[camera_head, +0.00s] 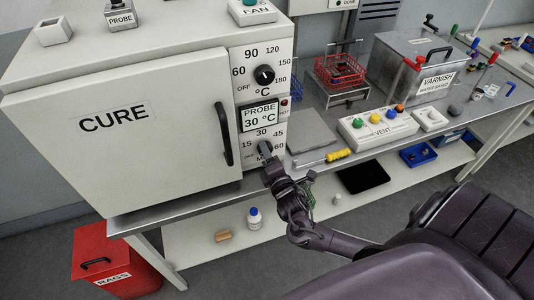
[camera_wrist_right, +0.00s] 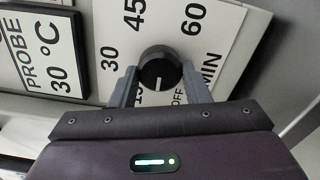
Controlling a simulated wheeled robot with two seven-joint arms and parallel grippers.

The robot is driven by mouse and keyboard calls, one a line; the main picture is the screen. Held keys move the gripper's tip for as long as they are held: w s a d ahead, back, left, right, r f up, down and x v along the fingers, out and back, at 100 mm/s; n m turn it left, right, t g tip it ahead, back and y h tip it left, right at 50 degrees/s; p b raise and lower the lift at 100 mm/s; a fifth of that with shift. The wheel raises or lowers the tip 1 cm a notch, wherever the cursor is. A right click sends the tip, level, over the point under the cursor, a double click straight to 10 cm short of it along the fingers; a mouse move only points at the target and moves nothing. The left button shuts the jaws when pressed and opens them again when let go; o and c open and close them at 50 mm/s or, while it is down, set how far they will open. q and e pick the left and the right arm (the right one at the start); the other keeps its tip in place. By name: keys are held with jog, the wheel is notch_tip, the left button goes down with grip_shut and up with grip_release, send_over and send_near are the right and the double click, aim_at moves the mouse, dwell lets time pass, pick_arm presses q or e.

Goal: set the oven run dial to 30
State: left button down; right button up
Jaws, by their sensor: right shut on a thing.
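The run dial (camera_wrist_right: 158,70) is a round black knob on the front of the white CURE oven (camera_head: 150,130). It also shows in the head view (camera_head: 265,147), partly covered by my gripper. Its scale reads OFF, 15, 30, 45 and 60 MIN. In the wrist view, its white mark points down the picture, between 15 and OFF. My right gripper (camera_wrist_right: 158,88) is shut on the dial, one grey finger on each side. It also shows in the head view (camera_head: 266,158). My left gripper is not in view.
Above the run dial are a PROBE 30 °C display (camera_head: 260,115) and a temperature dial (camera_head: 264,75). The oven door handle (camera_head: 223,134) stands out just left. A yellow-handled screwdriver (camera_head: 337,155) and a VENT button box (camera_head: 377,127) lie to the right on the bench.

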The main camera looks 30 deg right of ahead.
jog(key=shift+s+d+m, duration=0.1)
jog(key=shift+m, duration=8.5)
jog(key=o, duration=1)
jog(key=shift+r, duration=0.1)
jog(key=shift+c, duration=0.2)
